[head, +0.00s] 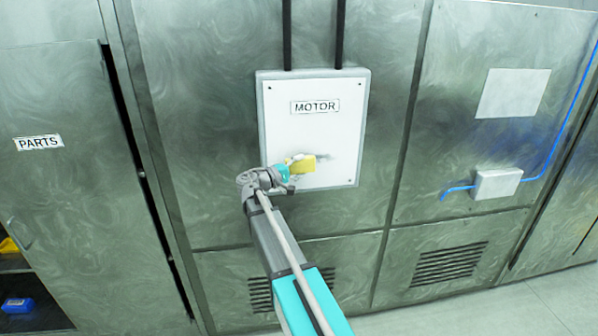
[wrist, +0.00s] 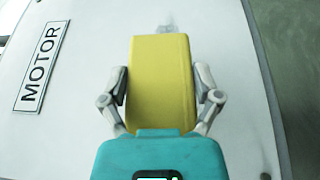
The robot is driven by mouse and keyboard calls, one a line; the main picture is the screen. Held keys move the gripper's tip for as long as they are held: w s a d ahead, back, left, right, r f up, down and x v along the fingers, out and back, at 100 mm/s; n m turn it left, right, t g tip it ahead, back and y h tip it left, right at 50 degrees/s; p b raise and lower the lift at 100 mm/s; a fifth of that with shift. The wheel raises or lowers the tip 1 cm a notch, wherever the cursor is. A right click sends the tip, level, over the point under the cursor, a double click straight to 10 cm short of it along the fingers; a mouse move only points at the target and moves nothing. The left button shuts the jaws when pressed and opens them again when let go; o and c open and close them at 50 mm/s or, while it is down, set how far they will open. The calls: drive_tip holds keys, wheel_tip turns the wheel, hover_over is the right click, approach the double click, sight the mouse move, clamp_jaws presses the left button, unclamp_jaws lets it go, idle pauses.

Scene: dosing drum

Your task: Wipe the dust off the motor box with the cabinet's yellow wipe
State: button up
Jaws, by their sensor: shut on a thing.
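The motor box (head: 336,115) is a white panel with a MOTOR label, fixed to the metal wall in the head view. Its white face (wrist: 72,105) fills much of the wrist view. A faint grey dust smudge (head: 326,155) shows on its lower part, and a grey patch (wrist: 165,24) shows beyond the wipe in the wrist view. My gripper (head: 292,168) is shut on the yellow wipe (wrist: 160,85), one finger on each side. The wipe (head: 304,164) is at the lower face of the box; I cannot tell whether it touches.
The PARTS cabinet (head: 75,190) stands at the left, its lower opening holding a blue item (head: 17,305) and a yellow item (head: 8,245). A small white box (head: 496,184) with a blue cable is on the wall at right. Two dark conduits run above the motor box.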

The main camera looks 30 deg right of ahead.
drive_tip(key=shift+w+d, duration=0.2)
drive_tip(key=shift+w, duration=0.65)
drive_tip(key=shift+w+d, duration=0.25)
drive_tip(key=shift+w, duration=0.6)
idle(0.6)
drive_tip(key=shift+s+d, duration=0.3)
drive_tip(key=shift+d, duration=0.55)
drive_tip(key=shift+s+d, duration=0.25)
drive_tip(key=shift+d, duration=0.6)
drive_tip(key=shift+d, duration=0.2)
drive_tip(key=shift+s+d, duration=0.2)
drive_tip(key=shift+d, duration=0.6)
drive_tip(key=shift+s+d, duration=0.15)
drive_tip(key=shift+d, duration=0.6)
drive_tip(key=shift+d, duration=0.1)
